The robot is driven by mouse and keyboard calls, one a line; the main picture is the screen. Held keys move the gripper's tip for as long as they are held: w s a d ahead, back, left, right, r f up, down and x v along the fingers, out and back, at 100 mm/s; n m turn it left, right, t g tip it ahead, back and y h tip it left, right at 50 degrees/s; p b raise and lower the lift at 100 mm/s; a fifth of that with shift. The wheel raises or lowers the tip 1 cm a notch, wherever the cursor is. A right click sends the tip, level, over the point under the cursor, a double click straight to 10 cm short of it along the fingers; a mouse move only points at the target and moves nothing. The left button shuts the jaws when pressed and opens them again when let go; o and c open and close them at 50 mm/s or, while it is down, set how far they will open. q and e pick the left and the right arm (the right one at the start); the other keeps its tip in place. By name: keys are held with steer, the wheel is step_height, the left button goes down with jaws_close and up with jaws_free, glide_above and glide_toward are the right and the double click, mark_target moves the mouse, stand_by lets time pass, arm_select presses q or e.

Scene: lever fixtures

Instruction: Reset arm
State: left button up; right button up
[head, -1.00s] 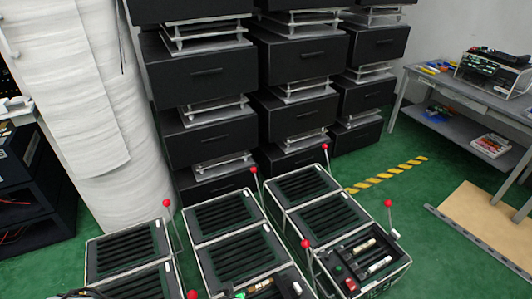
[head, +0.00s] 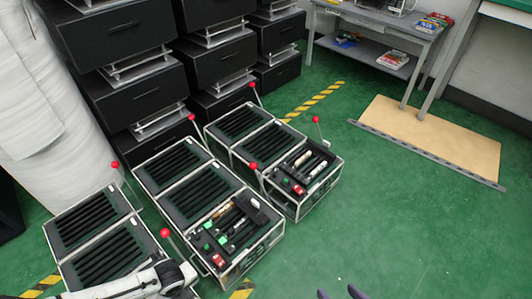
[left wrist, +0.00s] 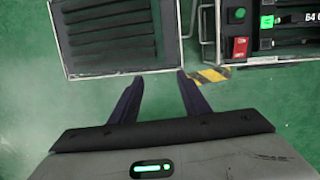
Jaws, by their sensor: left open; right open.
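Three long black lever fixtures with pale frames stand on the green floor in the head view: a left one (head: 92,222), a middle one (head: 180,158) and a right one (head: 240,122). Upright levers with red ball knobs rise beside them, such as one knob (head: 316,119) at the right fixture. My right gripper (head: 340,293) shows only its two dark fingertips at the bottom edge, apart and empty. My left gripper (left wrist: 160,74) is open and empty in the left wrist view, fingertips near the lower edge of a slatted panel. A red switch (left wrist: 240,47) shows right of it.
Black drawer cabinets (head: 120,35) stand behind the fixtures, beside a white wrapped roll (head: 30,100). A workbench (head: 385,22) stands at the back right. A tan board (head: 430,135) lies on the floor.

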arm_select(q)
steer(key=s+a+r+n+y, duration=0.1)
steer(key=a+r+y, duration=0.15)
steer(key=a, duration=1.05)
steer(key=s+a+r+y, duration=0.15)
steer(key=a+r, duration=0.25)
steer(key=a, duration=0.9)
steer(key=s+d+n+t+h, duration=0.2)
steer(key=d+n+h, duration=0.3)
steer(key=d, duration=0.9)
steer(key=w+d+r+n+t+h, duration=0.1)
steer(key=d+r+n+t+h, duration=0.25)
steer(key=d+r+n, duration=0.65)
steer(key=w+d+r+n+t+h, duration=0.1)
steer(key=d+r+n+t, duration=0.15)
steer(key=d+n, duration=0.9)
steer(key=d+r+m+p, duration=0.3)
steer(key=r+p, duration=0.5)
steer(key=p, duration=0.4)
steer(key=shift+m+p, duration=0.4)
steer(key=shift+m, duration=0.05)
arm_select(e)
step_height(320, 180, up, 8)
steer(key=d, duration=0.1)
steer(key=shift+s+r+h, duration=0.2)
steer(key=shift+h, duration=0.1)
